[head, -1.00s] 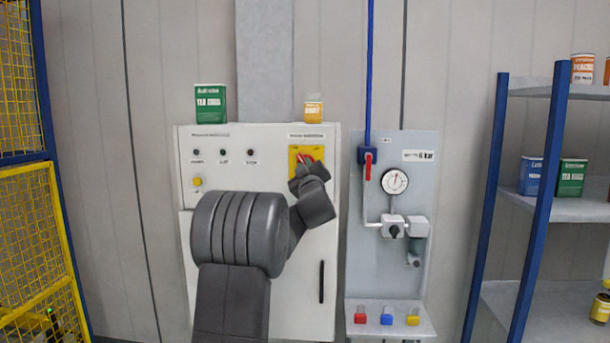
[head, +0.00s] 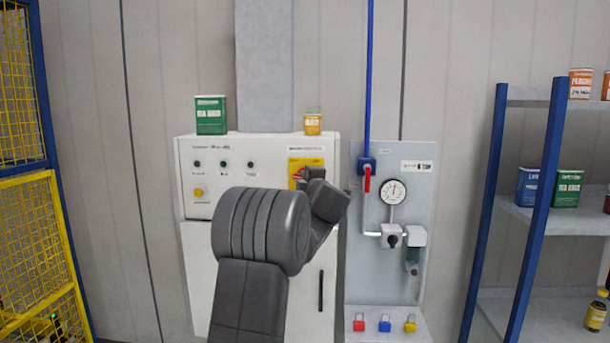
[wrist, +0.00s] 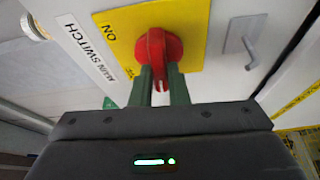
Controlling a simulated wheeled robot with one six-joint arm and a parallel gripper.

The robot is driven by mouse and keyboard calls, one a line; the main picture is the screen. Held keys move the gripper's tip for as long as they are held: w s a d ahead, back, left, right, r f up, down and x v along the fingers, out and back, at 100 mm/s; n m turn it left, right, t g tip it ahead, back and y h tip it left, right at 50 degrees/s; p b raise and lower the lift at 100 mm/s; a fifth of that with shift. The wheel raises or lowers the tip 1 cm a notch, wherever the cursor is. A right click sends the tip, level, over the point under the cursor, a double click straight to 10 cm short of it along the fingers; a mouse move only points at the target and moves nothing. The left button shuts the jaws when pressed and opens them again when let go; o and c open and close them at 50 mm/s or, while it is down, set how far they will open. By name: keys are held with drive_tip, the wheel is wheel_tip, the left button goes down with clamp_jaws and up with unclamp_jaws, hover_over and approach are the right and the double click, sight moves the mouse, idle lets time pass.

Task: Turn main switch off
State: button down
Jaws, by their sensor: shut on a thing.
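The main switch is a red rotary handle (wrist: 158,50) on a yellow plate (wrist: 189,22) marked ON, with a MAIN SWITCH label beside it. My gripper (wrist: 160,82) has its two green fingers shut on the handle, one on each side of its grip. In the head view, the switch's yellow plate (head: 294,163) shows at the upper right of the white cabinet (head: 195,245). My arm hides its lower right part, and the fingers cannot be seen there.
A green tin (head: 211,115) and a small yellow tin (head: 313,123) stand on the cabinet. To the right is a grey panel with a gauge (head: 393,192) and a red-handled valve (head: 367,178). A blue-posted shelf (head: 545,185) stands farther right; yellow fencing (head: 40,235) is at left.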

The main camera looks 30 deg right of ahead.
drive_tip(key=shift+n+p, duration=0.3)
drive_tip(key=shift+n, duration=0.3)
drive_tip(key=c, duration=1.4)
unclamp_jaws()
drive_tip(key=s+a+b, duration=0.2)
drive_tip(key=s+b, duration=0.1)
drive_tip(key=s, duration=1)
drive_tip(key=shift+s, duration=0.3)
drive_tip(key=w+d+p, duration=0.2)
drive_tip(key=w+p, duration=0.1)
drive_tip(key=w, duration=1)
drive_tip(key=shift+w, duration=0.35)
